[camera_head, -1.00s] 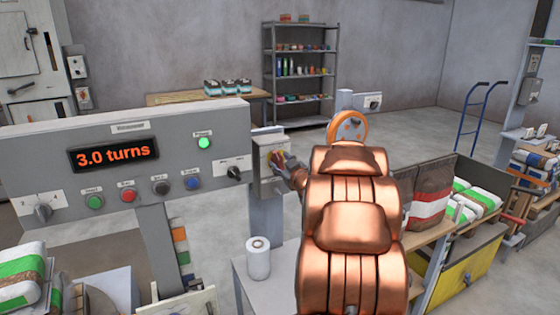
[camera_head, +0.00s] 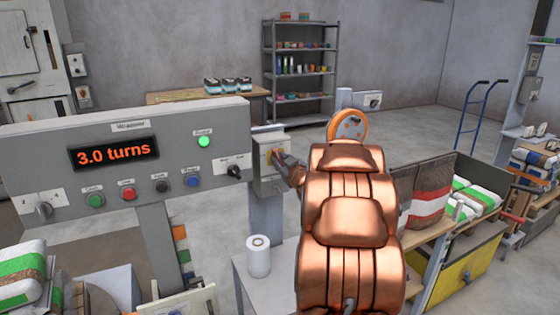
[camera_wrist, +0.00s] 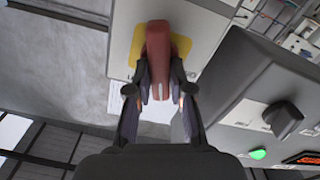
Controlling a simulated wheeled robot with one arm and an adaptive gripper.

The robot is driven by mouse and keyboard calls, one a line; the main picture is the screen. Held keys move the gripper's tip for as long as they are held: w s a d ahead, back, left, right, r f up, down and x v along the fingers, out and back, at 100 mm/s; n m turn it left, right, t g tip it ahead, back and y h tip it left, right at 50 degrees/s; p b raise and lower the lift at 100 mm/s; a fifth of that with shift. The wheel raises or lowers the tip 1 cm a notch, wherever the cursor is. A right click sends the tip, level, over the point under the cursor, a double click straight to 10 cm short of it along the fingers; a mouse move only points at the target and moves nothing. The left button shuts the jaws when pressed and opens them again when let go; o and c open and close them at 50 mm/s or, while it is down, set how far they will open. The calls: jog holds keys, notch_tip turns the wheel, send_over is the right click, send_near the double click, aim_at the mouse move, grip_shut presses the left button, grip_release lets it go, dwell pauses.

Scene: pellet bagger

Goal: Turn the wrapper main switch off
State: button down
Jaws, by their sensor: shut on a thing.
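The wrapper main switch is a red handle (camera_wrist: 158,45) on a yellow plate (camera_wrist: 190,50), set on a grey box (camera_head: 268,182) just right of the wrapper panel. In the wrist view my gripper (camera_wrist: 160,80) is shut on the red handle, one dark finger on each side. In the head view my gripper (camera_head: 279,163) reaches the box from the right and covers most of the handle; some of the yellow plate shows beside it. The wrapper panel (camera_head: 60,150) reads "3.0 turns" and its green lamp (camera_head: 204,141) is lit.
The panel's black selector knob (camera_head: 233,171) is close to the left of the switch box; it also shows in the wrist view (camera_wrist: 284,118). A white roll (camera_head: 258,257) stands on a small table below. Bags on a bench (camera_head: 440,232) lie to the right of my arm.

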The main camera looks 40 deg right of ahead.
jog(key=shift+n+b, duration=0.4)
jog(key=shift+b, duration=0.3)
jog(key=n+b, duration=0.2)
jog(key=b, duration=0.1)
jog(key=shift+f, duration=0.15)
jog(key=n+b, duration=0.6)
jog(key=n, duration=0.1)
jog(key=n+b, duration=0.3)
jog(key=n, duration=0.1)
jog(key=shift+w+a+f+b, duration=0.1)
jog(key=shift+a+b, duration=0.15)
jog(key=shift+b, duration=0.1)
jog(key=c, duration=1)
grip_release()
jog(key=shift+w, duration=0.1)
jog(key=shift+c, duration=0.2)
